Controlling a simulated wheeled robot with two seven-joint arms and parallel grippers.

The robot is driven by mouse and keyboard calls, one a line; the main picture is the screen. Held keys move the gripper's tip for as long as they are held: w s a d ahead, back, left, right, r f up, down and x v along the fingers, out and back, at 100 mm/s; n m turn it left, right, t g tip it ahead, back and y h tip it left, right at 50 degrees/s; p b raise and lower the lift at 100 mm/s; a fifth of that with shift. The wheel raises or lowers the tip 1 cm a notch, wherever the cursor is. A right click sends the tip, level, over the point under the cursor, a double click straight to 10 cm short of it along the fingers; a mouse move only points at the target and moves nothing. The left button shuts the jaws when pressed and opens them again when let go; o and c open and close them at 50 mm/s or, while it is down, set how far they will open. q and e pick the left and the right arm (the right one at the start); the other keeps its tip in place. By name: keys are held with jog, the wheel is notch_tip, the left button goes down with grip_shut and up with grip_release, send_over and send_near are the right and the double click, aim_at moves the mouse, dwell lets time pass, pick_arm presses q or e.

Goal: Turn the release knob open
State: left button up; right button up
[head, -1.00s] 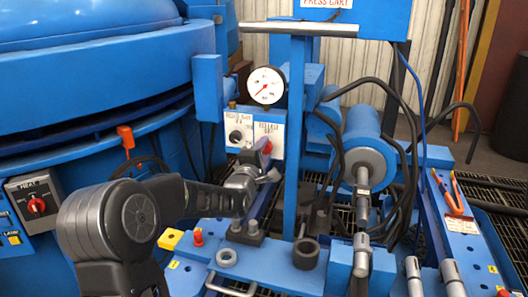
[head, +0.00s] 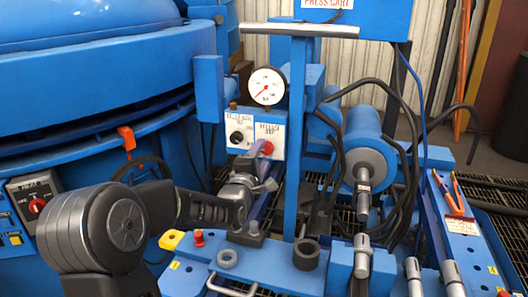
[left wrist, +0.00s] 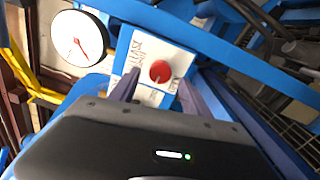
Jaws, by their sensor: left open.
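The release knob (head: 267,148) is a small round red knob on a white plate marked RELEASE, below the pressure gauge. It also shows in the left wrist view (left wrist: 160,71), face on and beyond the fingertips. My left gripper (head: 251,160) is just below and left of the knob in the head view. In the left wrist view its two fingers (left wrist: 157,91) stand apart, one on each side below the knob, with nothing between them. They look short of the knob. I cannot tell from the knob's face how far it is turned. My right gripper is not in view.
A black knob (head: 237,137) on another white plate is close left of the release plate. The white gauge (head: 266,86) is above. A blue post (head: 296,150) stands just right. A blue bench (head: 300,272) with fittings lies below, and black hoses hang at right.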

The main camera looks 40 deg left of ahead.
pick_arm(q)
jog(key=shift+v, duration=2.2)
